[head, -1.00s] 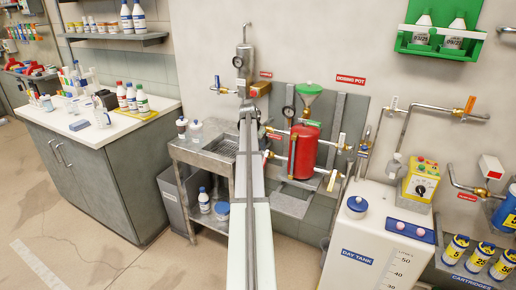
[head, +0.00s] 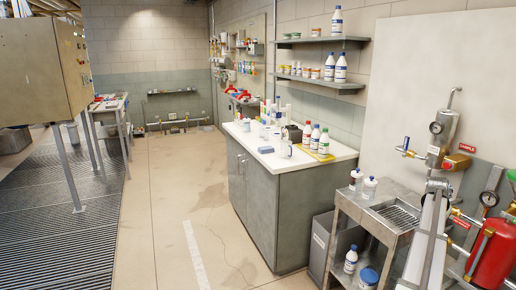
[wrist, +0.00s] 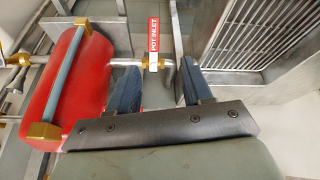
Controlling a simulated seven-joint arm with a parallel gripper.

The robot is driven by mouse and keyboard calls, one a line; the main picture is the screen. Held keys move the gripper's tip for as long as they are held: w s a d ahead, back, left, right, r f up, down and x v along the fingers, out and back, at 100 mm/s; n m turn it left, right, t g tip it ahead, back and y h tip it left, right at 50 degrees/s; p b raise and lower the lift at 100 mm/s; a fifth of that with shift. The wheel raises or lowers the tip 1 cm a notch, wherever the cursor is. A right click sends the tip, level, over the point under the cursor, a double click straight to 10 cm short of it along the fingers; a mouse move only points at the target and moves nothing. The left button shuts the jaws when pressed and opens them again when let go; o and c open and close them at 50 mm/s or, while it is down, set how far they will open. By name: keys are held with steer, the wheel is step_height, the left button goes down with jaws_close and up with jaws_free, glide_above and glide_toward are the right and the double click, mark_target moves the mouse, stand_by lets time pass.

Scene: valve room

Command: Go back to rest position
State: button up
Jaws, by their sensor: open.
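My gripper (wrist: 158,88) shows in the wrist view with its two dark blue fingers apart and nothing held between them. Past the fingertips are a pipe with a brass fitting and a red "POT INLET" label (wrist: 153,45). The red dosing pot (wrist: 75,85) lies to the left of the fingers in that view. In the head view my arm stands at the lower right, in front of the wall near the red pot (head: 495,252). I cannot make out the fingers there.
A steel sink stand (head: 385,228) with bottles is left of my arm. A grey cabinet (head: 285,205) with a white top holds more bottles. The metal grating of the sink (wrist: 255,35) is close to the right finger. Open floor (head: 165,200) lies at left.

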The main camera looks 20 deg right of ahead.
steer(key=s+a+f+n+y, duration=0.1)
steer(key=a+f+n+y, duration=0.1)
steer(key=a+f, duration=1.1)
steer(key=a+f+n+g+y, duration=0.1)
steer(key=a+f+n, duration=0.2)
steer(key=a+f, duration=1.05)
steer(key=s+a+f+n+y, duration=0.15)
steer(key=a+f, duration=0.65)
steer(key=a, duration=1)
steer(key=s+a+f+n+g, duration=0.2)
steer(key=s+a, duration=0.4)
steer(key=a, duration=0.5)
steer(key=s+a+f+n+g, duration=0.2)
steer(key=s+a+f, duration=0.5)
steer(key=a, duration=0.5)
steer(key=s+a+f+n+g, duration=0.2)
steer(key=s+a+f+n, duration=0.2)
steer(key=a, duration=0.8)
steer(key=shift+s+f+n, duration=0.35)
steer(key=shift+s+f, duration=0.15)
steer(key=shift+s, duration=0.75)
